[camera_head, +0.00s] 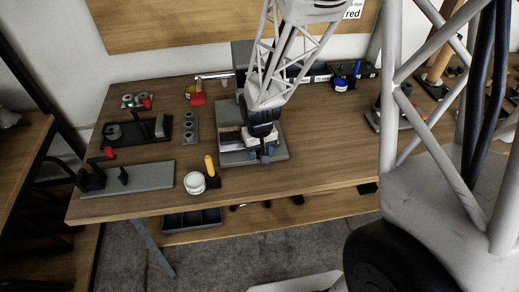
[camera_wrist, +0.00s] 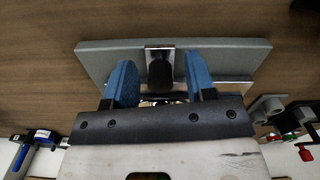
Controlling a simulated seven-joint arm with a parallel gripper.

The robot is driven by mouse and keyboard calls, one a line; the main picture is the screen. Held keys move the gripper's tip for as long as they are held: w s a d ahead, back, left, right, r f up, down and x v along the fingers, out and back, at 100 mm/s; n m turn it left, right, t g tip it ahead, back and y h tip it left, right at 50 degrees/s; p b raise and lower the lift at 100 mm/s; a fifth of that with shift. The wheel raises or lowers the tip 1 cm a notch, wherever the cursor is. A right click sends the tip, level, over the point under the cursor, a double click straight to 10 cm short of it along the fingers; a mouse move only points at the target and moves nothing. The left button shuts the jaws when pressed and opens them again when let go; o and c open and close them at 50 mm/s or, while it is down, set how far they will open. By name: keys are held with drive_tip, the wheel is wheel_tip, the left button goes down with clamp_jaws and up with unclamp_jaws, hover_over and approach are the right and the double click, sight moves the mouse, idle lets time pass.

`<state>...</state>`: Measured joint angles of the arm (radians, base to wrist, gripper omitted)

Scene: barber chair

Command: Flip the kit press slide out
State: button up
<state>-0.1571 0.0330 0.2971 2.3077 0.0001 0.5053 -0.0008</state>
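The kit press appears as a grey base plate (camera_head: 225,156) on the workbench, mostly under my arm in the head view. The wrist view shows the plate (camera_wrist: 110,60) beyond my fingers. A dark knob or handle (camera_wrist: 160,72) stands on a bright metal strip (camera_wrist: 158,49) near one edge of the plate; I cannot tell for sure that it is the slide's. My gripper (camera_wrist: 161,82) has its blue fingers apart, one each side of the dark handle, with gaps between. It also shows low over the press in the head view (camera_head: 265,155). The press's middle is hidden by my gripper.
Left of the press stand a holder with several rings (camera_head: 190,127), a white cup (camera_head: 195,183) and a yellow-handled tool (camera_head: 210,166). A red-topped item (camera_head: 197,98) and a blue item (camera_head: 341,84) stand behind. Bare wood (camera_head: 320,155) lies right of the press.

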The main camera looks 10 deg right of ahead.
drive_tip(key=shift+r, duration=0.15)
drive_tip(key=shift+r, duration=3.8)
drive_tip(key=shift+s+d+r, duration=0.15)
drive_tip(key=shift+s+r, duration=0.05)
drive_tip(key=shift+r, duration=0.15)
drive_tip(key=s+d+r+m+t, duration=0.1)
drive_tip(key=s+d+r, duration=0.3)
drive_tip(key=s+r, duration=0.5)
drive_tip(key=s+d+r+m+t, duration=0.1)
drive_tip(key=s+d+r, duration=0.3)
drive_tip(key=s+r, duration=0.5)
drive_tip(key=shift+s+r+t, duration=0.3)
drive_tip(key=shift+s+r, duration=0.1)
drive_tip(key=shift+s, duration=0.9)
